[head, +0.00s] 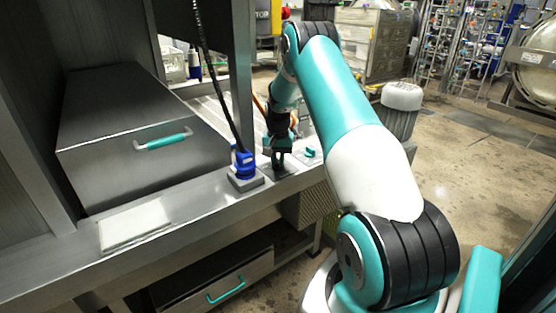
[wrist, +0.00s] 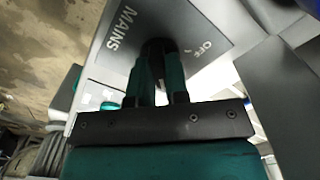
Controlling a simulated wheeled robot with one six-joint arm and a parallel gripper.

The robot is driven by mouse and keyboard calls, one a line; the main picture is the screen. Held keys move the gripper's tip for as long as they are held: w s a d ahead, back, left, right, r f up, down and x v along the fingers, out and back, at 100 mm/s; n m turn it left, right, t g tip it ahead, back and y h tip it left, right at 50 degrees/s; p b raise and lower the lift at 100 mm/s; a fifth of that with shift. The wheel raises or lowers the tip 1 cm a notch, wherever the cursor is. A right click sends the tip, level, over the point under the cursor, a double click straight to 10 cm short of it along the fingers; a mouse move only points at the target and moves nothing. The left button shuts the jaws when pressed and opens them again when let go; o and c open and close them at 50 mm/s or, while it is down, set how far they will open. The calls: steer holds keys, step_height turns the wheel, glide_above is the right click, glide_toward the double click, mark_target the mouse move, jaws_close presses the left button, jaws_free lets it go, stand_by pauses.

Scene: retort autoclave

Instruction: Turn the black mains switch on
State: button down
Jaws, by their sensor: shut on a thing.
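The black mains switch (wrist: 155,46) sits on a dark grey plate (wrist: 185,22) lettered MAINS, with OFF printed beside the switch. My gripper (wrist: 158,68) is shut on the switch, a finger on each side of it. The fingers hide most of the switch, so its exact angle is hard to read. In the head view my gripper (head: 280,163) points down at the bench ledge, and the switch is hidden behind its jaws.
A blue plug (head: 243,163) with a black cable stands on a grey block just left of my gripper. A teal knob (head: 310,151) is close on the right. A steel box with a teal handle (head: 163,141) stands on the bench (head: 75,262) further left.

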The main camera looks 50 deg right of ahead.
mark_target(278, 160)
steer(key=shift+m, duration=0.3)
steer(key=c, duration=1.1)
jaws_free()
steer(key=shift+r, duration=0.15)
step_height(278, 160, up, 17)
steer(key=shift+r+b, duration=0.1)
steer(key=shift+b, duration=0.55)
